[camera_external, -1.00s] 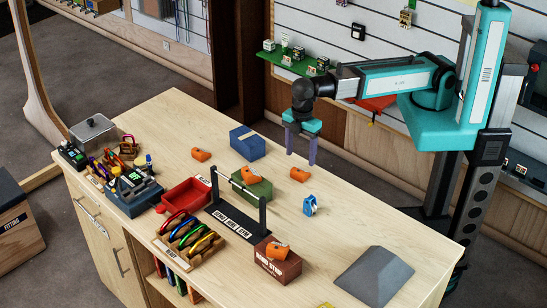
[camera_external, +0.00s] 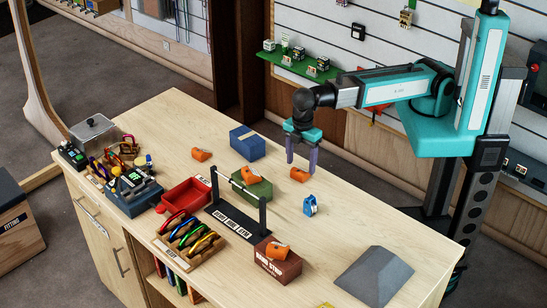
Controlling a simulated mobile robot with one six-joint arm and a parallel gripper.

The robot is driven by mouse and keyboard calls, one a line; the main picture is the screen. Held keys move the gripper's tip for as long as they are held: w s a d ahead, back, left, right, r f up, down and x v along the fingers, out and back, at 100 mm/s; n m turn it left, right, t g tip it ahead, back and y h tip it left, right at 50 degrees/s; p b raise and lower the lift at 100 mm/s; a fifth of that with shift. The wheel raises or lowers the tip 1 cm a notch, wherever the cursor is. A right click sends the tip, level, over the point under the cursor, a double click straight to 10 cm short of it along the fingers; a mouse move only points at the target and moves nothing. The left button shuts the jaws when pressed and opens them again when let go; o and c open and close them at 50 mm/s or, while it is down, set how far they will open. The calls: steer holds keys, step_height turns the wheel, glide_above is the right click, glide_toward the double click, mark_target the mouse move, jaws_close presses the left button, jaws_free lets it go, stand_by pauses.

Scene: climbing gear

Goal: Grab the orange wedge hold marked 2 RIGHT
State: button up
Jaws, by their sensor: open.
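Several orange wedge holds are on or above the table. One orange wedge hold (camera_external: 299,175) lies on the bare wood right of centre. Another orange wedge hold (camera_external: 201,155) lies left of the blue box. A further orange wedge hold (camera_external: 278,250) sits on the brown box. Their markings are too small to read, so I cannot tell which is 2 RIGHT. My gripper (camera_external: 302,166) points down with its two purple fingers apart and empty. It is at the right-of-centre wedge, with its fingertips close to it. I cannot tell whether they touch it.
A black frame with a bar (camera_external: 238,190) and a green block (camera_external: 252,189) stand left of my gripper. A blue-and-white item (camera_external: 310,206) stands just in front. A blue box (camera_external: 247,143) is behind left. A grey wedge block (camera_external: 374,277) lies front right.

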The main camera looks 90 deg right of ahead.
steer(key=shift+f+b, duration=0.5)
steer(key=shift+f, duration=0.5)
steer(key=c, duration=1.2)
